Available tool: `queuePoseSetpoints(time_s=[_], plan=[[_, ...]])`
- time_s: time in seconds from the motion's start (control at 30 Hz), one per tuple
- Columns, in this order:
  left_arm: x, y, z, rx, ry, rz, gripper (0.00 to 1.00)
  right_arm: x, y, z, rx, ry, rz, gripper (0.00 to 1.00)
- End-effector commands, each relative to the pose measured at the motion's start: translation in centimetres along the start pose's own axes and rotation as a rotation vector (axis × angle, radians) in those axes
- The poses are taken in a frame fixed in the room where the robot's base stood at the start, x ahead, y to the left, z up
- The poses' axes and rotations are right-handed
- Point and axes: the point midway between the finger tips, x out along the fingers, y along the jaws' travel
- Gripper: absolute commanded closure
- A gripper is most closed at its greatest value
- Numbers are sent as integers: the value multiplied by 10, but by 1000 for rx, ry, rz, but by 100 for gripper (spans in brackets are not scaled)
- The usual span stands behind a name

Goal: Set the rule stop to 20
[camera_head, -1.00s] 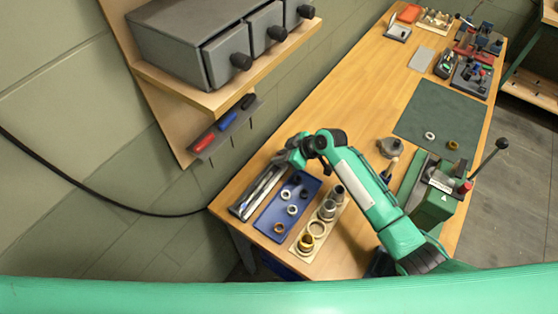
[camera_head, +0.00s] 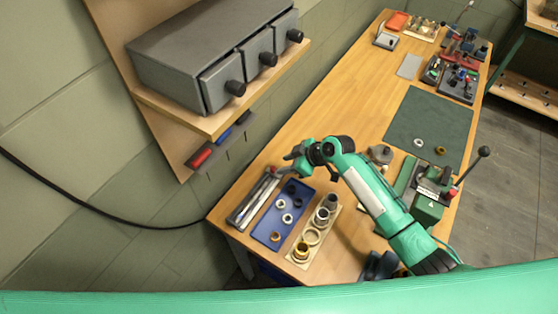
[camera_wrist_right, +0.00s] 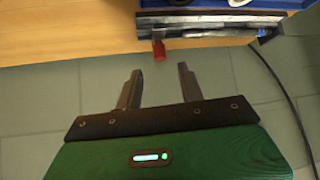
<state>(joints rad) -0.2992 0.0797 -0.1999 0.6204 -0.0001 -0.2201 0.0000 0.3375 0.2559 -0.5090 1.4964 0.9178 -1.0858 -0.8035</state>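The metal rule fixture (camera_head: 251,204) lies at the near left of the bench, beside the blue tray. A small red piece (camera_head: 272,170), seemingly the rule stop, shows at its far end. In the right wrist view the fixture (camera_wrist_right: 205,27) crosses the top, and the red piece (camera_wrist_right: 159,50) sticks out from it, just beyond my fingertips. My right gripper (camera_head: 291,160) is at that far end; in the wrist view its fingers (camera_wrist_right: 159,71) are apart with nothing between them. The scale marks are too small to read. My left gripper is out of view.
The blue tray (camera_head: 266,231) holds small rings; a wooden board (camera_head: 293,259) with larger rings and cylinders stands beside it. A green lever press (camera_head: 430,205) is at right. A drawer shelf (camera_head: 200,122) overhangs the left.

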Motion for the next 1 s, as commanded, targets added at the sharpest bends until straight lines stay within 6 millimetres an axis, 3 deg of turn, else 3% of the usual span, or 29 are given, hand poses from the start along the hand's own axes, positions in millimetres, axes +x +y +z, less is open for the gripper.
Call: queuePoseSetpoints(time_s=[0.03,0.2,0.43,1.0], plan=[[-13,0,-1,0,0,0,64,-15,0,-4,0,-1,0,61],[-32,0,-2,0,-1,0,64,-46,0,-3,0,-2,0,61],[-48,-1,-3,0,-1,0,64,-76,0,-2,0,-1,-1,61],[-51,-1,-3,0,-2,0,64,-85,0,0,0,0,-1,61]])
